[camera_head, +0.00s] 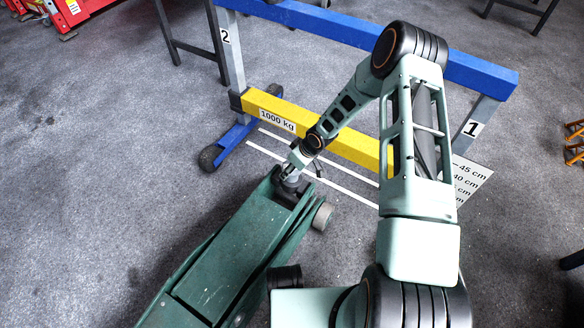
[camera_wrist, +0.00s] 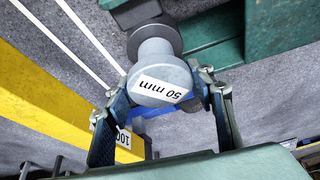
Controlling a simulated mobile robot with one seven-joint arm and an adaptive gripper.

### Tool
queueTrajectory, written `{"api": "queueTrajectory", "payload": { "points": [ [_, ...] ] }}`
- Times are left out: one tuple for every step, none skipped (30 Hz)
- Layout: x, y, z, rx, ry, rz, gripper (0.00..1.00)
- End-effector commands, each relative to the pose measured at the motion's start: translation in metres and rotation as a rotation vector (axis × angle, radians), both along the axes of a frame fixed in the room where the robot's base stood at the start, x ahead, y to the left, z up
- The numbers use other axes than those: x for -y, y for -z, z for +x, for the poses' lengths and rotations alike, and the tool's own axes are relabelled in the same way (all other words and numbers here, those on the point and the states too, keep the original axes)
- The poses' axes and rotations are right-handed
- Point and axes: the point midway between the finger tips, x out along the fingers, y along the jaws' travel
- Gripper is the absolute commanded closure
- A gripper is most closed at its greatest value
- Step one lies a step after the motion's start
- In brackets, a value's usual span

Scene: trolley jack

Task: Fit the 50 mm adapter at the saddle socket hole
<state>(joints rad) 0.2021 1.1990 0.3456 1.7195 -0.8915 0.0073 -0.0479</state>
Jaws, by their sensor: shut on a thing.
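The grey 50 mm adapter (camera_wrist: 163,78) is between my gripper's fingers (camera_wrist: 161,90) in the wrist view, its white "50 mm" label facing the camera. A darker round disc, apparently the saddle (camera_wrist: 150,34), shows beyond the adapter's lower end. The socket hole is hidden, and I cannot tell whether the adapter is in it or above it. In the head view my gripper (camera_head: 298,160) is over the front end of the green trolley jack (camera_head: 225,262), with the adapter (camera_head: 291,174) at its tip, small and partly hidden. The jack also shows in the wrist view (camera_wrist: 228,45).
A yellow beam (camera_head: 350,145) marked 1000 kg lies just beyond the jack, below a blue beam (camera_head: 290,14) on grey posts. White lines cross the floor. Floor left of the jack is clear.

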Motion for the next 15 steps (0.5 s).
{"api": "queueTrajectory", "payload": {
  "points": [
    [-0.0010, 0.0001, 0.0021, 0.005, 0.000, 0.002, 1.00],
    [-0.0009, 0.0006, 0.0021, 0.005, 0.000, 0.002, 1.00],
    [-0.0009, 0.0015, 0.0022, 0.005, 0.000, 0.002, 1.00],
    [-0.0010, 0.0021, 0.0021, 0.005, 0.000, 0.002, 1.00],
    [-0.0009, 0.0027, 0.0021, 0.005, 0.000, 0.002, 1.00],
    [-0.0009, 0.0021, 0.0022, 0.005, 0.000, 0.002, 0.48],
    [-0.0010, 0.0018, 0.0023, 0.005, 0.000, 0.002, 0.45],
    [-0.0008, 0.0019, 0.0021, 0.005, 0.000, 0.002, 0.41],
    [-0.0007, 0.0021, 0.0019, 0.004, 0.000, 0.001, 0.37],
    [-0.0007, 0.0023, 0.0016, 0.004, 0.000, 0.001, 0.34],
    [-0.0006, 0.0023, 0.0015, 0.003, -0.001, 0.001, 0.30],
    [-0.0005, 0.0026, 0.0013, 0.003, -0.001, 0.001, 0.30],
    [-0.0004, 0.0027, 0.0011, 0.002, -0.001, 0.001, 0.30],
    [-0.0004, 0.0028, 0.0009, 0.002, -0.001, 0.001, 0.30],
    [-0.0003, 0.0030, 0.0008, 0.002, -0.001, 0.001, 0.30]
  ]
}}
